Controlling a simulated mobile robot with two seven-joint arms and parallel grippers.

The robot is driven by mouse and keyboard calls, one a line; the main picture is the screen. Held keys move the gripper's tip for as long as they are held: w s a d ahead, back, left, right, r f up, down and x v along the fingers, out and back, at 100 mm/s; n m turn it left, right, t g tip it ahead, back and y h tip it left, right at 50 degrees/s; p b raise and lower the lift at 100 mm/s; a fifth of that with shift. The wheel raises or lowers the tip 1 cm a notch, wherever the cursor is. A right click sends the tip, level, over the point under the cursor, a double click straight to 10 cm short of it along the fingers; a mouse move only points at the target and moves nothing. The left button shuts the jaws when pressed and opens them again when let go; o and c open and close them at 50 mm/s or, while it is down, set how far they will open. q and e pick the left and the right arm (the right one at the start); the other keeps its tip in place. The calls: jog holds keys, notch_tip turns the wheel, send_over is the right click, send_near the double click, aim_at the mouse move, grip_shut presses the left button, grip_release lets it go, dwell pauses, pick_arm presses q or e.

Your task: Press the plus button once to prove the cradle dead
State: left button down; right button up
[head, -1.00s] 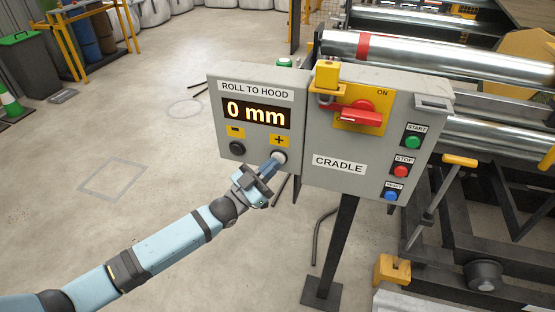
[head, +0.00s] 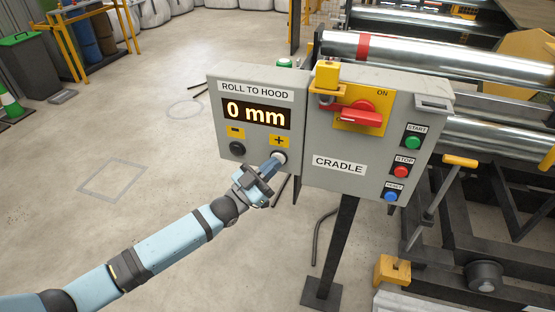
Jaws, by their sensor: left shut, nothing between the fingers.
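The grey control box (head: 330,180) stands on a dark post. The plus button (head: 279,155) is under the yellow plus plate (head: 280,140), partly hidden by my gripper. My left gripper (head: 272,166) is shut and empty, its fingertips at the lower left of the plus button; I cannot tell whether they press it. The dark minus button (head: 237,149) is to the left. My right gripper is not in view.
On the box's right part, labelled CRADLE, are a red rotary switch (head: 362,117) with a yellow padlock (head: 327,75), a green START button (head: 413,143), a red STOP button (head: 401,172) and a blue button (head: 391,196). Metal rollers (head: 440,58) lie behind.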

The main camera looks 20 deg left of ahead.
pick_arm(q)
jog(key=shift+s+p, duration=0.4)
jog(key=shift+s, duration=0.3)
jog(key=s+p, duration=0.2)
jog(key=s, duration=0.3)
jog(key=shift+a+p, duration=0.15)
jog(key=shift+p, duration=0.15)
jog(key=shift+s, duration=0.1)
dwell(0.5)
